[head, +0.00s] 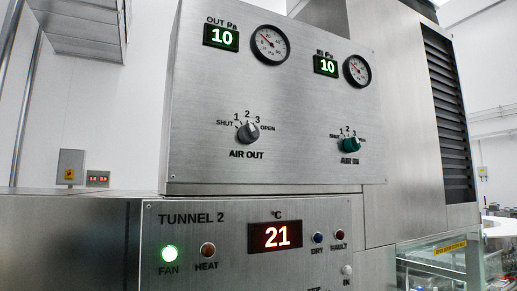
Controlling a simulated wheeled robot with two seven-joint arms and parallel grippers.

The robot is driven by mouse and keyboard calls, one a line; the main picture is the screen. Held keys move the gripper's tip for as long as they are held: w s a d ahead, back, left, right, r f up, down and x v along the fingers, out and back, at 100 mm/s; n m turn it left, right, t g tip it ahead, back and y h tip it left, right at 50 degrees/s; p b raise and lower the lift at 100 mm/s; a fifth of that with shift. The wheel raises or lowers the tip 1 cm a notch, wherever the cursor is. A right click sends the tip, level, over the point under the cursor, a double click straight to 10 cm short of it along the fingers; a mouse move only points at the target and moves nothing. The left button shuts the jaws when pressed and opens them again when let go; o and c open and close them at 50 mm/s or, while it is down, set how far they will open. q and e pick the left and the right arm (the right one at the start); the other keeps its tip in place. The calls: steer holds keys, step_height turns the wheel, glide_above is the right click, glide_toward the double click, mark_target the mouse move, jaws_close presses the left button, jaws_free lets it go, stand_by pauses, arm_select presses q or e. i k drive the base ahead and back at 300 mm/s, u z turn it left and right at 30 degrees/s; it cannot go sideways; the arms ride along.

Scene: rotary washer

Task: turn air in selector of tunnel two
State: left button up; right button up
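The air in selector (350,145) is a green knob on the right of the upper steel panel (300,95), above the label AIR IN. Its scale runs from SHUT through 1, 2 and 3; the last label is too small to read surely, and I cannot tell which mark the knob points at. A grey air out selector (248,131) sits to its left, marked SHUT, 1, 2, 3 and OPEN. The lower panel (190,267) reads TUNNEL 2. Neither of my grippers shows in the head view.
Two dial gauges and two green displays (221,36) reading 10 sit above the knobs. The lower panel has a red display (276,236) reading 21, a lit green FAN lamp (169,254) and other small lamps. The space before the panels looks clear.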

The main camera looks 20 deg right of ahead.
mark_target(351, 144)
steer(key=z, duration=1.3)
steer(key=k, duration=0.1)
steer(key=z, duration=0.15)
